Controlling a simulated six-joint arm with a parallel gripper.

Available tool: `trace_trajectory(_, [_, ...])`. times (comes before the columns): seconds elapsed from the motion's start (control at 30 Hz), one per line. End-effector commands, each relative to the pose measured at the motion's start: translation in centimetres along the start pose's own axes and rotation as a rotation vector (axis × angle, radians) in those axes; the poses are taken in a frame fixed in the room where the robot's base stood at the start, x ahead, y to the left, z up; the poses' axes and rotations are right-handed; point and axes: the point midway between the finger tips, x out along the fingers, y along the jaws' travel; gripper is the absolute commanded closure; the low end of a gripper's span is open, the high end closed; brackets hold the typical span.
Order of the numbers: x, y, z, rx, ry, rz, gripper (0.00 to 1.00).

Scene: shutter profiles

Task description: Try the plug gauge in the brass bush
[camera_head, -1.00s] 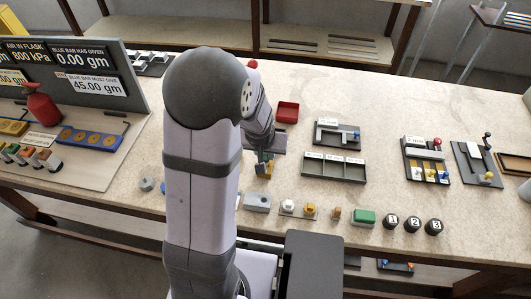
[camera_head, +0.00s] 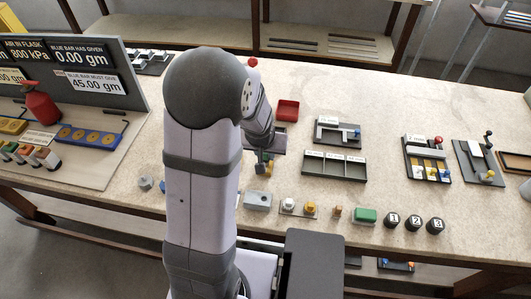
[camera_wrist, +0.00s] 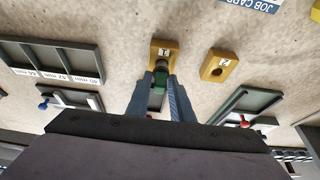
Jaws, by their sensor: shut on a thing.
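In the wrist view my gripper (camera_wrist: 161,80) is shut on the plug gauge (camera_wrist: 161,77), a small piece with a green round part between the fingertips. Its far end meets or overlaps the brass bush marked 1 (camera_wrist: 165,45). The bush's hole is hidden, so I cannot tell whether the gauge is in it or just above. A second brass block marked 2 (camera_wrist: 219,65), with its hole open to view, lies to the right. In the head view my gripper (camera_head: 262,163) is low over the bench beside a small yellow block (camera_head: 270,167), partly hidden by my arm.
A three-compartment grey tray (camera_head: 335,178) with size labels stands right of my gripper, with a dark fixture (camera_head: 337,144) behind it. A red tray (camera_head: 288,107) lies farther back.

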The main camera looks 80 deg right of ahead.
Motion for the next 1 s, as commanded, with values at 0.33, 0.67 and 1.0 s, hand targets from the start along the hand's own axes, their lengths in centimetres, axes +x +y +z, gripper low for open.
trace_trajectory(0.33, [0.39, 0.0, 0.13, 0.0, 0.001, 0.0, 1.0])
trace_trajectory(0.67, [0.72, 0.0, 0.27, 0.0, 0.001, 0.0, 1.0])
trace_trajectory(1.0, [1.05, 0.0, 0.41, 0.0, 0.001, 0.0, 1.0])
